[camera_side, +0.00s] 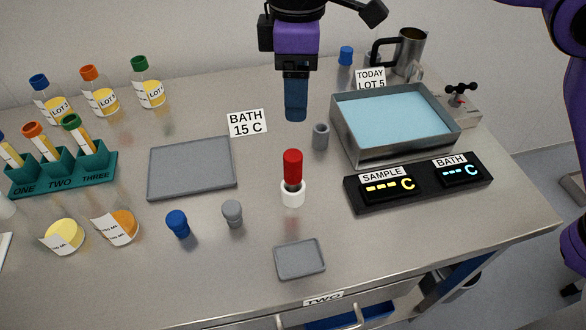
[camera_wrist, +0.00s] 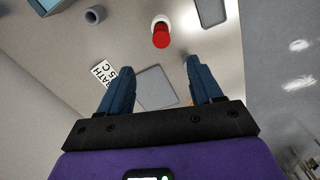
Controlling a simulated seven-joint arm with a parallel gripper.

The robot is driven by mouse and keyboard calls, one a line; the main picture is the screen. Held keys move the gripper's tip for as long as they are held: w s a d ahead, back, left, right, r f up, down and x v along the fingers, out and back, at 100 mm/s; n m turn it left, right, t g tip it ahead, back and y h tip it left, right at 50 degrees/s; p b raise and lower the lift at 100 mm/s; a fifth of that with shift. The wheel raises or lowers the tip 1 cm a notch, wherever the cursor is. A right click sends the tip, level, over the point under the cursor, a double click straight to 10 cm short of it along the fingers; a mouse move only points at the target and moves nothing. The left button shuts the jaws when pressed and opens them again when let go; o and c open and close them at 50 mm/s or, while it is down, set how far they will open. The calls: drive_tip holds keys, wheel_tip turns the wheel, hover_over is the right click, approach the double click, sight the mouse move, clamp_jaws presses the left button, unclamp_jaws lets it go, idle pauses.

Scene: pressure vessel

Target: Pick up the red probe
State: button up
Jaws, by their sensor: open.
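The red probe (camera_side: 292,167) stands upright in a small white holder (camera_side: 292,193) near the middle of the table. It has a red cap-like top and a dark lower part that goes into the holder. In the wrist view the red probe (camera_wrist: 161,36) shows beyond the fingertips, near the top middle. My gripper (camera_side: 295,112) hangs above the table, higher than the probe and apart from it, behind it in the side view. In the wrist view my gripper (camera_wrist: 158,72) has its two blue fingers spread wide with nothing between them.
A grey cylinder (camera_side: 321,136) stands close behind the probe, with a water bath (camera_side: 343,140) and a display panel (camera_side: 420,184) to the right. A grey tray (camera_side: 192,168) lies left. Blue (camera_side: 178,223) and grey (camera_side: 232,213) stoppers and a small tray (camera_side: 300,260) are in front.

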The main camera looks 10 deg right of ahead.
sight(293, 155)
wheel_tip(293, 155, down, 11)
drive_tip(key=shift+a+f, duration=0.15)
drive_tip(key=shift+f, duration=1.35)
drive_tip(key=shift+a+f, duration=0.1)
drive_tip(key=shift+f, duration=1.35)
drive_tip(key=c, duration=1.2)
